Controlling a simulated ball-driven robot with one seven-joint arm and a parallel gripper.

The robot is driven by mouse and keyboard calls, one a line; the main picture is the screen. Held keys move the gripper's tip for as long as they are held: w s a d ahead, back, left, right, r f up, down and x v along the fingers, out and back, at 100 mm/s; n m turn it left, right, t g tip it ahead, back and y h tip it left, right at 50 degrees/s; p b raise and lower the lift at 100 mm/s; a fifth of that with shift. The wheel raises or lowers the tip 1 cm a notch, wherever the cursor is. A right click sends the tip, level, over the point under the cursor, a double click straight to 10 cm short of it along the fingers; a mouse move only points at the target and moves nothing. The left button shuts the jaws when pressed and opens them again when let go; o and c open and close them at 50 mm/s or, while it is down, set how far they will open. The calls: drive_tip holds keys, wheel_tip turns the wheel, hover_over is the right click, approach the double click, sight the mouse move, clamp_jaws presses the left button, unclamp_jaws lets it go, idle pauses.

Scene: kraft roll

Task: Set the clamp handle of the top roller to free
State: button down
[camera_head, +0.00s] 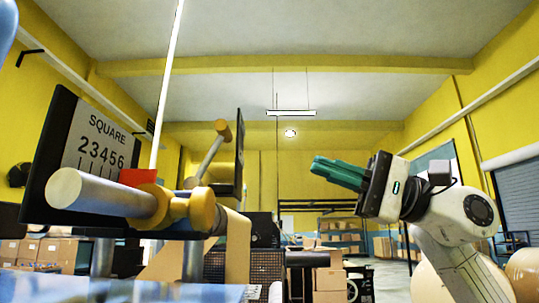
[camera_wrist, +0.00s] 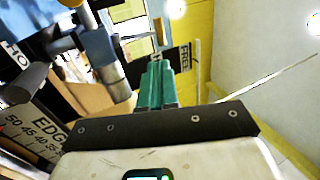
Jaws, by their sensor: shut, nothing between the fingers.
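In the head view a pale lever with a tan end (camera_head: 212,152), which looks like the clamp handle, rises tilted to the right beside a dark panel at the left. In the wrist view a tan-tipped piece (camera_wrist: 159,31) shows above my fingertips, close to a plate marked FREE (camera_wrist: 184,58); I cannot tell whether it is the same lever. Another plate, partly cut off, reads HO (camera_wrist: 14,50). My gripper (camera_head: 338,172) is at the right of the head view, its green fingers together, empty and pointing left, apart from the lever. The closed fingers also show in the wrist view (camera_wrist: 157,80).
A pale roller (camera_head: 100,192) with yellow collars and a red piece (camera_head: 138,177) stands at the left, before a board marked SQUARE (camera_head: 95,145). Brown paper (camera_head: 237,245) hangs behind it. Boxes (camera_head: 328,280) stand farther back. Open air lies between the lever and my gripper.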

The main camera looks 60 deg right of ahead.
drive_tip(key=p, duration=0.5)
approach(230, 134)
drive_tip(key=x, duration=0.5)
drive_tip(key=shift+w+r, duration=0.1)
drive_tip(key=shift+r, duration=0.15)
drive_tip(key=shift+w+a+r, duration=0.1)
drive_tip(key=shift+w+a, duration=0.35)
drive_tip(key=shift+w, duration=0.2)
drive_tip(key=shift+w+a+r+g+h, duration=0.3)
drive_tip(key=shift+w+a+r+g, duration=0.3)
drive_tip(key=shift+w+r, duration=0.25)
drive_tip(key=shift+s+d, duration=0.1)
drive_tip(key=shift+s, duration=0.05)
